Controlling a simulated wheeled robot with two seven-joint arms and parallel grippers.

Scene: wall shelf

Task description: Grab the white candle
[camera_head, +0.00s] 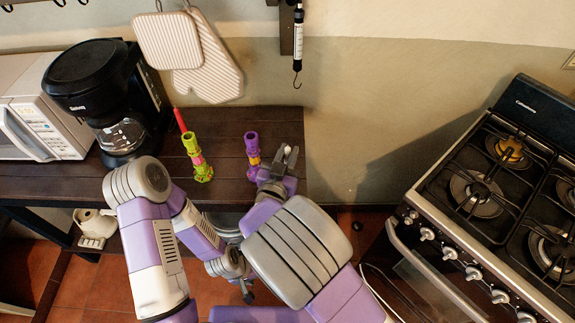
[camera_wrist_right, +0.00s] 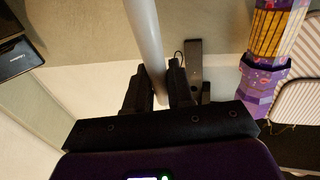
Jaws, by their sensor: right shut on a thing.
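The white candle (camera_wrist_right: 146,45) is a smooth pale rod running up out of the right wrist view. My right gripper (camera_wrist_right: 160,85) is shut on it, with one dark finger on each side of its lower part. In the head view my right gripper (camera_head: 285,158) is over the right end of the dark wooden shelf, just right of a purple candle holder (camera_head: 252,148); the candle is hard to make out there. My left gripper (camera_head: 247,291) hangs low below the shelf's front edge, small and dark, and its fingers are not clear.
A green holder (camera_head: 197,157) with a red candle (camera_head: 180,119) stands on the wooden shelf (camera_head: 225,122). A black coffee maker (camera_head: 108,85) and a microwave (camera_head: 38,118) are at left. A stove (camera_head: 478,200) stands at right. Oven mitts (camera_head: 208,72) hang above the shelf.

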